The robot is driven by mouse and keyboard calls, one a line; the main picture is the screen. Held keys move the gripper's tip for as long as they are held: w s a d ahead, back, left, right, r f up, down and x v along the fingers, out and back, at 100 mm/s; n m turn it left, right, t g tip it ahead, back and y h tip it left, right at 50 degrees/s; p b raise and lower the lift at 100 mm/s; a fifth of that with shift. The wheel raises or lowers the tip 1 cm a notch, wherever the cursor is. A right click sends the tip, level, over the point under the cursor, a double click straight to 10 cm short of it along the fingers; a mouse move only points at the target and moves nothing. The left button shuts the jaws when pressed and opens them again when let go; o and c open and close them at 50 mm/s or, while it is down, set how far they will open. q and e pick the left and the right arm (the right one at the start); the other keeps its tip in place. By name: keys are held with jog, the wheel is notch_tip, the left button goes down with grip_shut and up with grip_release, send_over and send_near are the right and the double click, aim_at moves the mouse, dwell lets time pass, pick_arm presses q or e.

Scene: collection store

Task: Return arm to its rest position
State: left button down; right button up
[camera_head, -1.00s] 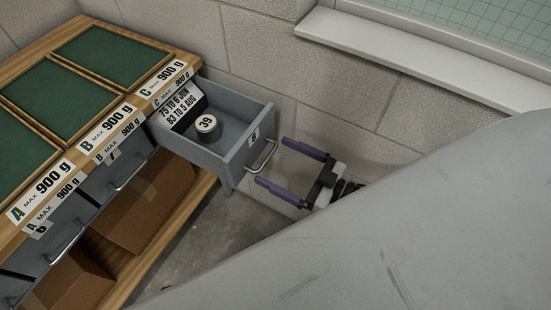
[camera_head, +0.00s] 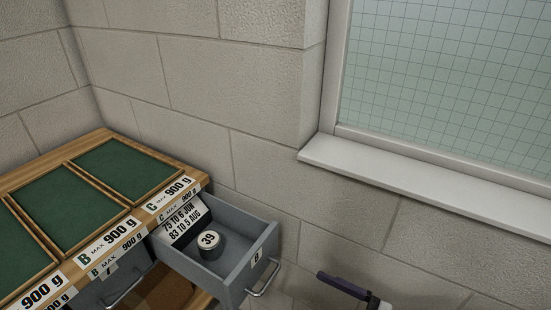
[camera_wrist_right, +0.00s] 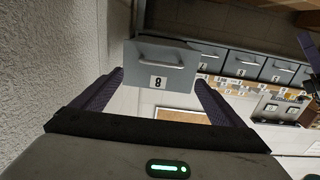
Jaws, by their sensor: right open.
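My right gripper (camera_wrist_right: 160,95) is open in the right wrist view, with its two purple fingers apart and nothing between them. The front of the open drawer marked 8 (camera_wrist_right: 161,66) shows beyond the fingers there, apart from them. In the head view, part of the right gripper shows at the bottom edge, right of the drawer and its handle (camera_head: 264,281). My left gripper is not in view.
The wooden cabinet has green panels (camera_head: 62,208) on top and labels A, B and C along its front. A block wall (camera_head: 270,180) stands behind it. A window ledge (camera_head: 420,185) juts out at the right. More closed drawers (camera_wrist_right: 275,70) show in the right wrist view.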

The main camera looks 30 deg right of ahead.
jog(key=s+a+f+m+g+h, duration=0.4)
jog(key=s+a+f+g+h, duration=0.2)
jog(key=f, duration=0.5)
jog(key=a+h, duration=0.1)
jog(key=a, duration=0.1)
jog(key=shift+s+a+g, duration=0.15)
jog(key=shift+a+g, duration=0.15)
jog(key=shift+g, duration=0.1)
